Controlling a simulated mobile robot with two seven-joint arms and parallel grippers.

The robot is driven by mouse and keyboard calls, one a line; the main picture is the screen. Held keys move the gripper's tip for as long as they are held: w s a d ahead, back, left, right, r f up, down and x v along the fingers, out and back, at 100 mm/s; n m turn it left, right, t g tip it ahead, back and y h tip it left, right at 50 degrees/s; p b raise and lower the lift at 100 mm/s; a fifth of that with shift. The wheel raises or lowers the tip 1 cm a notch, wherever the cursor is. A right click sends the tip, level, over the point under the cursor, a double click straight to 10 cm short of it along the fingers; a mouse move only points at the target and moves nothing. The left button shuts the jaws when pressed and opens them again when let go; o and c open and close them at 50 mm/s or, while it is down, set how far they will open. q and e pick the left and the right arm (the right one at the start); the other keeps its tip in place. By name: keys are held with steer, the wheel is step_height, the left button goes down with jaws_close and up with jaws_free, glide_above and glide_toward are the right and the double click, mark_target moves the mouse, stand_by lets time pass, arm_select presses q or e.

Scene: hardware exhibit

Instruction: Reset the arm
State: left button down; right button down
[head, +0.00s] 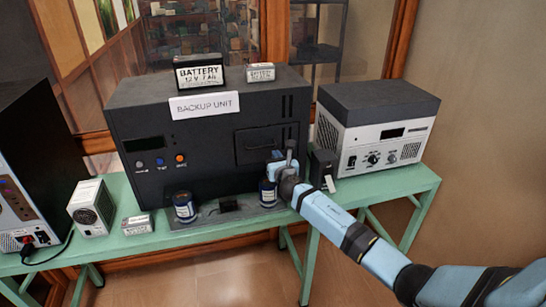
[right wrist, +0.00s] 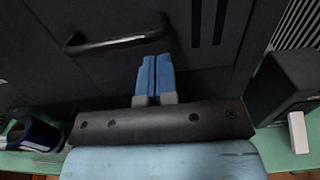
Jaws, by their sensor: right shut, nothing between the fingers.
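My right arm comes in from the lower right in the head view. My right gripper (head: 282,158) is in front of the black backup unit (head: 210,140), near its right side. In the right wrist view its two blue fingers (right wrist: 155,74) lie together with nothing between them. A dark handle (right wrist: 118,42) on the unit's front panel shows just up and left of the fingertips. The same small door with its handle (head: 258,145) is shut in the head view. I cannot tell whether the fingers touch the panel. My left gripper is not in view.
The green table (head: 345,196) also holds a grey-and-black power supply (head: 375,130), a small dark box (head: 323,167), blue cylinders (head: 184,207), a small white device (head: 91,207) and a black tower (head: 40,160). Batteries (head: 200,75) sit on the unit. Floor in front is clear.

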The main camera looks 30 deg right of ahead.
steer(key=v, duration=1)
steer(key=shift+f, duration=0.25)
